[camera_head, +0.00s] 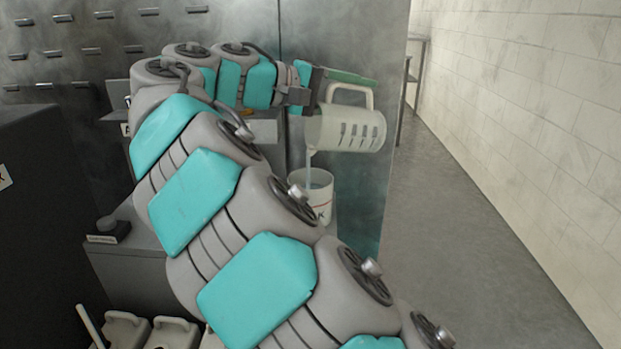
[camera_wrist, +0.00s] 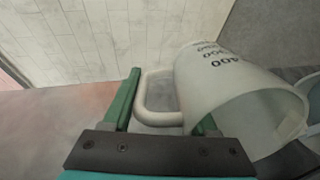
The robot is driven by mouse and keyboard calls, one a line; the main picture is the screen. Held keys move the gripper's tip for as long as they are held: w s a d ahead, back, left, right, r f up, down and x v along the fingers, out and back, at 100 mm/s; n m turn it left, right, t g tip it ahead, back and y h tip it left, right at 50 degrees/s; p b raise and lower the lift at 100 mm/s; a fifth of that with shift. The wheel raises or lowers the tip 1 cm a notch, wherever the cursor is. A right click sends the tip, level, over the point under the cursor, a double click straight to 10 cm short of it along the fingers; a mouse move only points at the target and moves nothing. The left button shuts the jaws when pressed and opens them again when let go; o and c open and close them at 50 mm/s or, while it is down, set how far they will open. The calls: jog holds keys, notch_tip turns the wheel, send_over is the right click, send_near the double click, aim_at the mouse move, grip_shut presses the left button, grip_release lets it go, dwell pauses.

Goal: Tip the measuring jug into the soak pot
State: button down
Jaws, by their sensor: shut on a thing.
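The measuring jug (camera_head: 346,129) is a pale cup with dark marks and a loop handle. It is tilted on its side, its mouth to the left and its handle up. A pale stream runs from its lip down into the soak pot (camera_head: 319,205), a white pot with lettering, standing upright below. My gripper (camera_head: 343,76) is shut on the jug's handle and holds the jug above the pot, apart from it. In the wrist view the green fingers (camera_wrist: 164,112) are on either side of the handle, and the jug (camera_wrist: 232,100) shows its printed numbers. The pot's inside is mostly hidden.
A grey counter (camera_head: 140,265) lies left of the pot, with a small dark device (camera_head: 108,230) on it. Pale containers (camera_head: 150,330) sit at the lower left. A metal panel wall (camera_head: 345,40) stands behind the jug. The floor at right (camera_head: 470,260) is clear.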

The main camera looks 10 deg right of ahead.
aim_at(372, 122)
jog(key=shift+s+a+r+h, duration=0.1)
jog(key=shift+a+r+h, duration=0.45)
jog(key=shift+r, duration=0.25)
jog(key=shift+s+a+r+h, duration=0.1)
jog(key=shift+a+r+h, duration=0.3)
jog(key=shift+r+h, duration=0.25)
dwell(3.0)
jog(key=d+f+y, duration=0.2)
jog(key=f, duration=0.1)
jog(key=d+f+y, duration=0.1)
jog(key=y, duration=0.1)
jog(key=shift+w+f, duration=0.15)
jog(key=shift+w, duration=0.1)
jog(key=shift+w+d+f+g+y, duration=0.15)
jog(key=shift+d+f+y, duration=0.2)
jog(key=shift+f+y, duration=0.4)
jog(key=shift+w+d+f+g+y, duration=0.15)
jog(key=shift+d+f+y, duration=0.2)
jog(key=shift+f+y, duration=0.35)
jog(key=shift+d+f+y, duration=0.3)
jog(key=shift+d+y, duration=0.15)
jog(key=shift+y, duration=0.6)
jog(key=d+f+g+y, duration=0.2)
jog(key=d+f+y, duration=0.3)
jog(key=f+y, duration=0.3)
jog(key=shift+w+f+y, duration=0.4)
jog(key=shift+w+f, duration=0.05)
jog(key=shift+f, duration=1.35)
jog(key=shift+d, duration=0.1)
